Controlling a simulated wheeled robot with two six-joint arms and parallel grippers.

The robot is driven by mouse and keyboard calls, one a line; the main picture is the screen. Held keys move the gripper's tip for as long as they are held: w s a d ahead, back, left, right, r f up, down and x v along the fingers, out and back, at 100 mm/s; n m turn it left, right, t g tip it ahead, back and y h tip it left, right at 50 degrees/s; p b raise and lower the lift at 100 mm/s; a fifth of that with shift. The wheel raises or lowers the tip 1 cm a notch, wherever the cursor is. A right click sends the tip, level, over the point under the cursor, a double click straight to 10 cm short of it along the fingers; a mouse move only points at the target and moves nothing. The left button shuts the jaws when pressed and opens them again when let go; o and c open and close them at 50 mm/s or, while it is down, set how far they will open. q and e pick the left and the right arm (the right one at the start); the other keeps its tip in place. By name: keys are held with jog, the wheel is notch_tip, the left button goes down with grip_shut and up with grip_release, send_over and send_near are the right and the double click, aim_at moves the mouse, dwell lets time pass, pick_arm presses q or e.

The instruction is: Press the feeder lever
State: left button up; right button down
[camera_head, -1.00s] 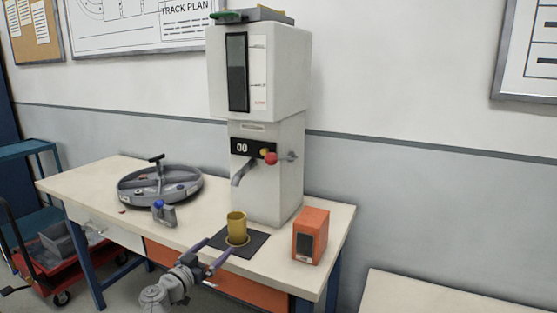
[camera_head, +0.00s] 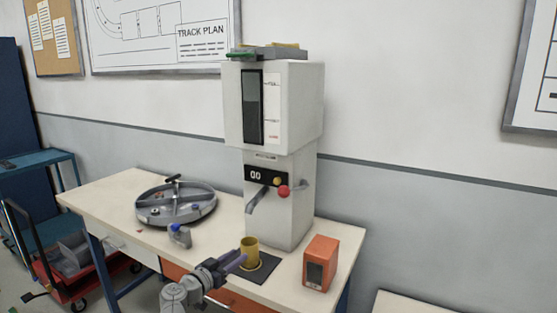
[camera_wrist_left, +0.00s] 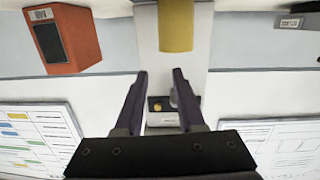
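The feeder (camera_head: 272,105) is a tall white machine on the table. Its lever has a red knob (camera_head: 283,191) on the right of the front panel, beside a small yellow knob (camera_head: 277,181). A grey spout (camera_head: 256,200) hangs at the left. A yellow cup (camera_head: 250,246) stands upright on a dark mat below. My left gripper (camera_head: 239,261) is low in front of the cup, apart from the lever. In the left wrist view its fingers (camera_wrist_left: 160,72) are spread and empty, with the cup (camera_wrist_left: 176,25) beyond them. My right gripper is out of view.
An orange box (camera_head: 320,263) stands right of the cup, and shows in the wrist view too. A round grey divided tray (camera_head: 190,213) and a small grey item with a blue top (camera_head: 180,236) are on the left. A red cart stands beyond the table's left end.

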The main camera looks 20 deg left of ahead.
pick_arm(q)
jog(key=shift+g, duration=0.9)
jog(key=d+r+p, duration=0.1)
jog(key=r+p, duration=0.2)
jog(key=p, duration=0.1)
jog(key=d+r+p, duration=0.1)
jog(key=r+p, duration=0.3)
jog(key=d+r+p, duration=0.1)
jog(key=r+p, duration=0.3)
jog(key=shift+w+p, duration=0.3)
jog(key=shift+w, duration=0.05)
grip_shut()
jog(key=d+r+g+p, duration=0.2)
jog(key=r+p, duration=0.9)
jog(key=p, duration=0.4)
jog(key=d+r+g+p, duration=0.2)
jog(key=r+p, duration=0.9)
jog(key=p, duration=0.4)
jog(key=shift+s+d+r+n+g, duration=0.3)
jog(key=shift+s+d+r+n, duration=0.05)
jog(key=shift+s+n, duration=0.1)
